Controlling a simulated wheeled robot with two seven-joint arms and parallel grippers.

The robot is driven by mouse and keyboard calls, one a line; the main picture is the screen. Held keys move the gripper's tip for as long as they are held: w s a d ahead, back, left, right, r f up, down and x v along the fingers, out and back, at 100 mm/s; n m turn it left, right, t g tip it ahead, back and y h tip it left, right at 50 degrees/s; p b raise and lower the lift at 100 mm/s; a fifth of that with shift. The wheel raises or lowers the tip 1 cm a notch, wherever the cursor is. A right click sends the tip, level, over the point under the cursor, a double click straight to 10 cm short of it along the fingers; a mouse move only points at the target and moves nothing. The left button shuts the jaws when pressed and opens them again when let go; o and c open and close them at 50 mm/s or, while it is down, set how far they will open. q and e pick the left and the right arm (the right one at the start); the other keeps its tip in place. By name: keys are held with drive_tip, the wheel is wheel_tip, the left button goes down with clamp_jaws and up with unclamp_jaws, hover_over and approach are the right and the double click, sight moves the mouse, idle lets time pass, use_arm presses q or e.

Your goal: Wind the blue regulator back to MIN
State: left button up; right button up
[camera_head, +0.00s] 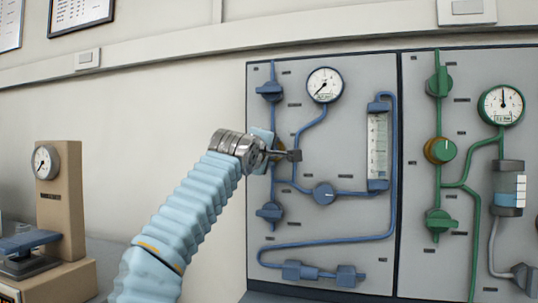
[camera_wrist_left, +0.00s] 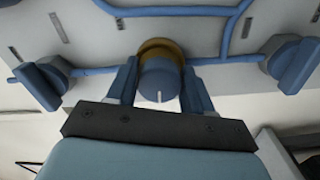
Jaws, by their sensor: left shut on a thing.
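The blue regulator (camera_wrist_left: 160,84) is a round blue knob with a brass collar on the left, blue-piped panel (camera_head: 345,225). A white line on the knob points down in the left wrist view. No MIN marking is legible. My left gripper (camera_head: 290,155) is at the regulator, and its arm hides nearly all of the knob in the head view. In the left wrist view its fingers (camera_wrist_left: 159,76) stand on both sides of the knob, shut on it. The blue line's gauge (camera_head: 324,85) is above right, its needle pointing to the lower left. My right gripper is not in view.
Blue valve handles sit above (camera_head: 270,91) and below (camera_head: 270,211) the regulator. A small round blue knob (camera_head: 324,193) and a flow tube (camera_head: 377,145) are to the right. A green-piped panel (camera_head: 470,80) adjoins. A tan gauge stand (camera_head: 60,205) stands at left.

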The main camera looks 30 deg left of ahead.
use_arm(q)
drive_tip(key=shift+f+n, duration=0.1)
drive_tip(key=shift+n, duration=0.5)
drive_tip(key=o, duration=1)
drive_tip(key=b+v, duration=0.5)
drive_tip(key=v, duration=0.8)
drive_tip(key=shift+s, duration=0.4)
